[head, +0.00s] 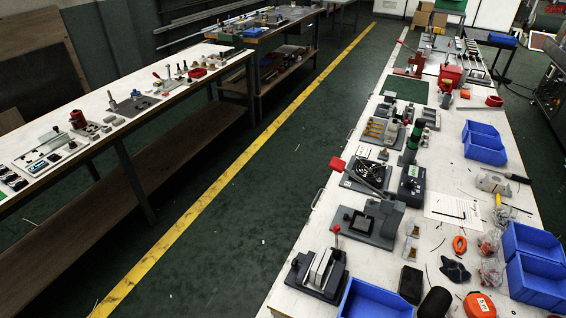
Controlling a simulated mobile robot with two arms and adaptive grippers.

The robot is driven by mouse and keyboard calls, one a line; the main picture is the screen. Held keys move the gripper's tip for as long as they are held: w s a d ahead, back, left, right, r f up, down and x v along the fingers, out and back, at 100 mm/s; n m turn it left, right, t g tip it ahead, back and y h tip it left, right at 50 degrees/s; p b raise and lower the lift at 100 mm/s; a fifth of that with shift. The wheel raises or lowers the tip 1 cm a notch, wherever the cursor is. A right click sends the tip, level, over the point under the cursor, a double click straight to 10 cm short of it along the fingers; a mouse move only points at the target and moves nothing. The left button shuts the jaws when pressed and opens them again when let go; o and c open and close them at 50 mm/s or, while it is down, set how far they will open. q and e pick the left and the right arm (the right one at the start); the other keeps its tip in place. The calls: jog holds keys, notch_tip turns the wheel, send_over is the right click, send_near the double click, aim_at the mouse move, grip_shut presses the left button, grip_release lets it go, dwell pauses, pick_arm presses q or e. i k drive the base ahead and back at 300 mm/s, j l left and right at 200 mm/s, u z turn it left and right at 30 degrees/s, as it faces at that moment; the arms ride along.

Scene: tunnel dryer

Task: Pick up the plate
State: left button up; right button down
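Neither of my grippers is in view. No single thing can be told for certain as the plate. A dark green flat rectangle (407,89) lies farther back on the same bench. On the left bench, a grey flat base (134,104) carries small parts. These flat pieces are small in the head view, and I cannot tell whether any of them is loose.
A lever clamp fixture (318,274), several blue bins (484,142), an orange tape measure (479,305) and loose small tools crowd the right bench. The left bench (150,118) also holds many parts. A dark green floor aisle (255,200) with a yellow line (228,174) runs clear between the benches.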

aim_at(312, 277)
jog(key=i+j, duration=0.1)
jog(key=j, duration=0.4)
jog(key=i+j, duration=0.1)
jog(key=j, duration=0.4)
jog(key=i+j, duration=0.15)
jog(key=j, duration=0.35)
jog(key=z, duration=0.4)
jog(key=j+z, duration=0.15)
jog(key=z, duration=0.6)
jog(key=j+z, duration=0.1)
jog(key=z, duration=0.25)
